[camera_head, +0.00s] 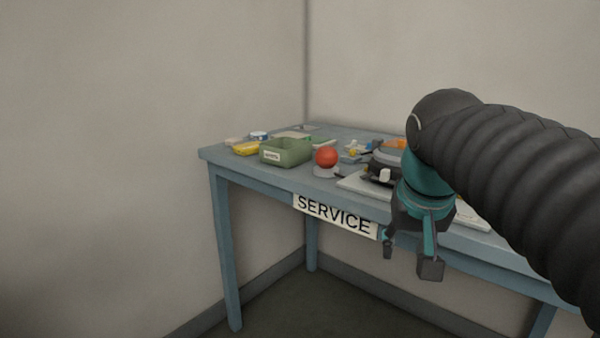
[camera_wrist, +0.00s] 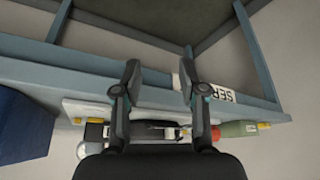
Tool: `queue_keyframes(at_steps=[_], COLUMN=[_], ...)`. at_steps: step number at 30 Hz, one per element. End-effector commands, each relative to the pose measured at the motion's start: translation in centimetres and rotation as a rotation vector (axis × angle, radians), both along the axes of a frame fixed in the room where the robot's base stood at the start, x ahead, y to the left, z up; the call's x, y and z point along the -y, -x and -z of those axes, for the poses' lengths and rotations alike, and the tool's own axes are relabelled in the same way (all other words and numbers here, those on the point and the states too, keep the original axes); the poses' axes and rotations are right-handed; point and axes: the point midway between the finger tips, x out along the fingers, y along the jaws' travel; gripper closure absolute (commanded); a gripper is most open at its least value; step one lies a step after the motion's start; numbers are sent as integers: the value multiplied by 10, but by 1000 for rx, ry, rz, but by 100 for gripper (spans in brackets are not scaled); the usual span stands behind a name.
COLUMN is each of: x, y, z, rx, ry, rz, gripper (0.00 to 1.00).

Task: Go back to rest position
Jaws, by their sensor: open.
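My gripper (camera_head: 410,262) hangs in front of the blue table's front edge in the head view, pointing down. It is open, with nothing between its fingers. In the wrist view, my gripper's two fingers (camera_wrist: 160,84) stand apart over the table's edge and frame. My dark ribbed arm reaches in from the right in the head view and hides the right part of the table. A dark round device (camera_head: 382,165) sits on a pale board (camera_head: 352,183), partly behind my gripper.
The blue table (camera_head: 262,184) bears a SERVICE sign (camera_head: 335,214) on its front. A green bin (camera_head: 286,152), a red ball (camera_head: 327,157) on a pale base and a yellow item (camera_head: 246,149) stand on it. A dark blue box (camera_wrist: 24,125) shows in the wrist view. Floor below is clear.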

Motion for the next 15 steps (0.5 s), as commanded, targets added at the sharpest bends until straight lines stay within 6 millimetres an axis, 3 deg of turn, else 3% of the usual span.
queue_keyframes(at_steps=[3,9,15], x=[0,-3,-5], y=[34,81,107], z=[41,110,152], rx=[11,36,50], ry=[-2,0,2], rz=[-49,-121,-158], gripper=[58,58,58])
